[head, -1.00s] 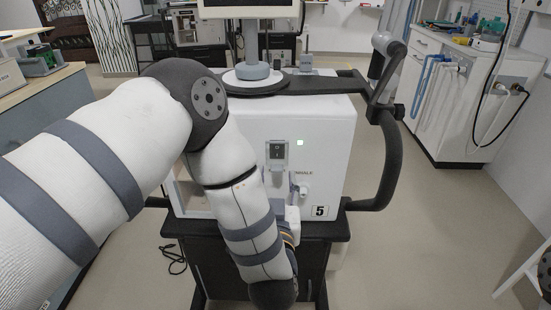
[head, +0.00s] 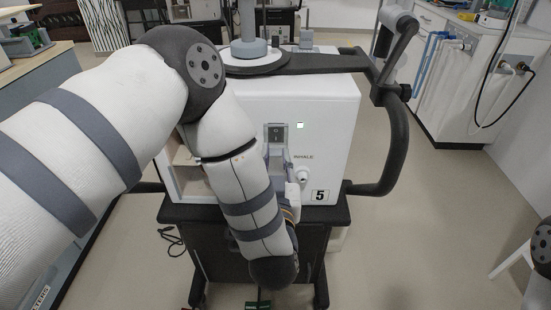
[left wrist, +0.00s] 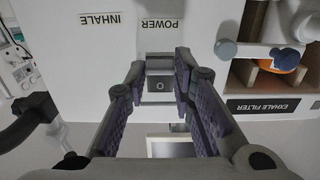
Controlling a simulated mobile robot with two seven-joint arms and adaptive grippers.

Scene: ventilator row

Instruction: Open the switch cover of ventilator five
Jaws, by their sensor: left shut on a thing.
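Ventilator five (head: 235,110) is the white box marked 5 in the head view. Its dark power switch (head: 276,132) sits in a grey frame on the front panel. In the left wrist view the panel is upside down, and the switch (left wrist: 160,86) with its round mark shows between my fingers. The grey switch cover (left wrist: 160,64) is at the fingertips. How far the cover is raised is unclear. My right gripper is not in view.
The INHALE port (head: 302,176) protrudes right of my left gripper. The exhale filter bay (left wrist: 275,75) with an orange-rimmed part is on the other side. A black handle (head: 397,145) curves along the ventilator's right.

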